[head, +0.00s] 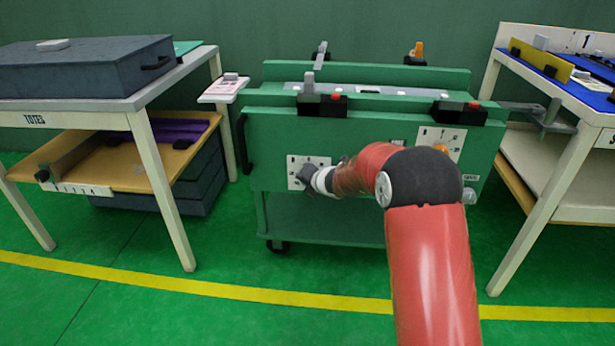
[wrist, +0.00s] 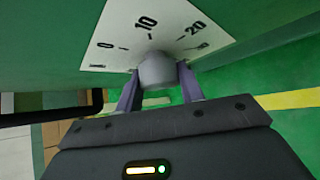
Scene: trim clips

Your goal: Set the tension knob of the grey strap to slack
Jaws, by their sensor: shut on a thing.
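The grey tension knob (wrist: 157,70) sits on a white dial plate (wrist: 118,30) on the cart's front. The plate is marked 0, 10, 20 and a further mark that is hard to read. My gripper (wrist: 160,90) is shut on the grey knob, one finger at each side. In the head view my gripper (head: 314,180) is at the left dial plate (head: 293,166) and hides the knob. The knob's pointer cannot be made out.
The green cart (head: 270,140) also bears a right dial plate (head: 450,138) with an orange knob (head: 440,148), partly behind my arm, and an orange strap end (head: 417,50). A table with a dark case (head: 85,68) stands left, another table (head: 560,90) right. Green floor is free in front.

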